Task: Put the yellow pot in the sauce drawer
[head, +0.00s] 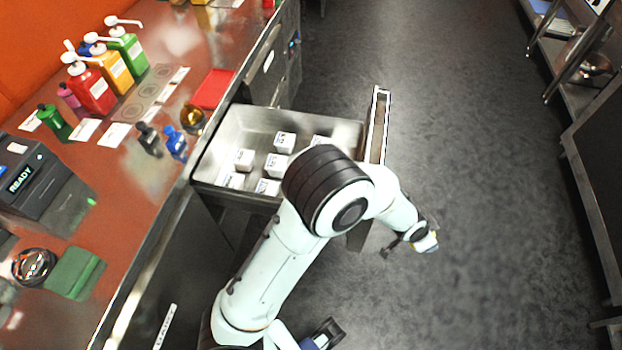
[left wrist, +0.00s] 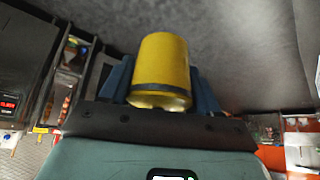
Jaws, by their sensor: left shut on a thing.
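A yellow pot (left wrist: 163,65), a smooth cylinder with a dark band near its lower end, is held between the blue fingers of my left gripper (left wrist: 162,82) in the left wrist view. In the head view my left arm crosses in front of an open metal drawer (head: 228,122), and its hand (head: 425,240) is over the floor, beyond the drawer's front panel (head: 376,125). The pot is too small or hidden to make out there. The drawer holds several white labelled blocks (head: 284,142); part of it is hidden behind my elbow. I cannot read which drawer it is. My right gripper is not identifiable.
The counter at the left carries pump bottles (head: 90,88), small dark and blue bottles (head: 175,143), a golden round object (head: 192,118), a red tray (head: 213,88) and a device reading READY (head: 35,178). Metal shelving (head: 590,165) stands at the right. The floor (head: 470,130) between is clear.

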